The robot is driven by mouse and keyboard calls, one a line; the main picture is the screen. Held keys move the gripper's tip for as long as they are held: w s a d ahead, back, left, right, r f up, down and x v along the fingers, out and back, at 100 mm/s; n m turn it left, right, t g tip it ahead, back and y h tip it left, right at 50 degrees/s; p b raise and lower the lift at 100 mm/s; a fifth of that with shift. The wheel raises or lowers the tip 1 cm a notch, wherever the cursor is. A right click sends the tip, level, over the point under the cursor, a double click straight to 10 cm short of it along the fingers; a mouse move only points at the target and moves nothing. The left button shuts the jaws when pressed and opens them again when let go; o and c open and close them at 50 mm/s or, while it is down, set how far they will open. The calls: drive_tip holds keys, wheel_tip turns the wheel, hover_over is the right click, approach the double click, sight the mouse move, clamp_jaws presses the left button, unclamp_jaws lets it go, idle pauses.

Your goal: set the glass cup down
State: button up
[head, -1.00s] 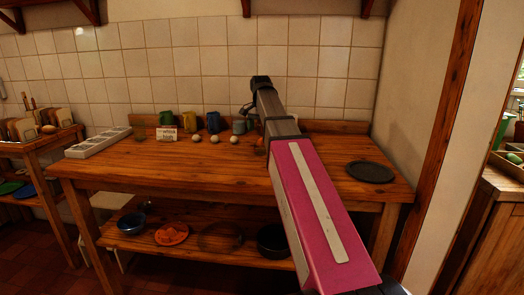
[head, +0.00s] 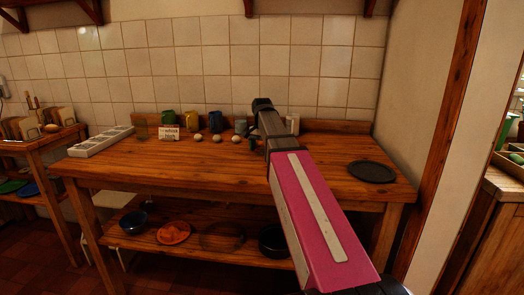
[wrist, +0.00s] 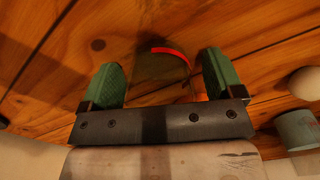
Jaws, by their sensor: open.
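In the wrist view, a see-through glass cup (wrist: 160,68) with a red arc on its rim shows between the green fingertips of my gripper (wrist: 160,78). The fingers are apart, with a visible gap to the red arc on the right side. Much of the cup's outline is faint against the wood, and I cannot tell whether a finger touches it. In the head view my gripper (head: 252,143) is low over the back of the wooden table (head: 200,165), mostly hidden by my arm. The cup cannot be made out there.
Several mugs stand along the back, among them a blue one (head: 213,121) and a grey one (head: 240,125), with eggs (head: 217,138) in front. A small sign (head: 169,134) stands left. A dark round plate (head: 371,171) lies right. The table's front middle is clear.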

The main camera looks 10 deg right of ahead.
drive_tip(key=c, duration=1.1)
drive_tip(key=shift+r, duration=0.15)
